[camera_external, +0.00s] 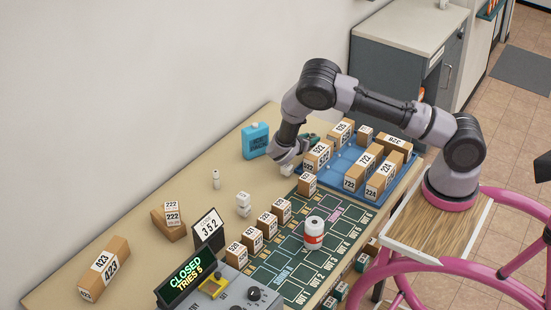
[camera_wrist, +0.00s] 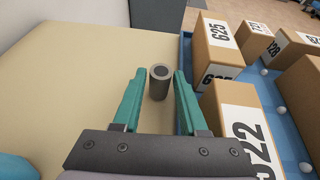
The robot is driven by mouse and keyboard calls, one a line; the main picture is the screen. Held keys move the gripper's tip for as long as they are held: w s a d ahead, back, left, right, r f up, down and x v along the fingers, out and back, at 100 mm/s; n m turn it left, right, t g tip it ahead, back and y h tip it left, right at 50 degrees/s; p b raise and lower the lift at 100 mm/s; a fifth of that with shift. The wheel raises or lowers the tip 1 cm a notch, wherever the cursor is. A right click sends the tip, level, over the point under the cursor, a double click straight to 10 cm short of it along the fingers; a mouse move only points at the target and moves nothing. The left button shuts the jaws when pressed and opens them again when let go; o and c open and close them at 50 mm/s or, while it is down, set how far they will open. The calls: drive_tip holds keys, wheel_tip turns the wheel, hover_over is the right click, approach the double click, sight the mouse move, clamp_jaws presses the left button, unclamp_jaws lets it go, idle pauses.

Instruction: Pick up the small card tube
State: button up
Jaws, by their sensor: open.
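The small card tube (camera_wrist: 158,84) is a short grey-brown cylinder with a dark hollow end, standing upright on the tan table in the wrist view. My gripper (camera_wrist: 156,82) is open, with one teal finger on each side of the tube near the fingertips. A gap shows between the tube and the left finger; the right finger is close to it, and I cannot tell whether they touch. In the external view my gripper (camera_external: 304,142) is low over the table, left of the blue tray, and the tube cannot be made out there.
The blue tray (camera_wrist: 186,60) with several numbered boxes stands close on the right of my gripper. A blue bottle (camera_external: 255,140) stands to the left. A green mat (camera_external: 290,255) with boxes and a red-white can (camera_external: 314,233) lies nearer. Table left of the tube is clear.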

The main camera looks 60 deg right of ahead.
drive_tip(key=x, duration=0.5)
drive_tip(key=shift+d+f, duration=0.1)
clamp_jaws()
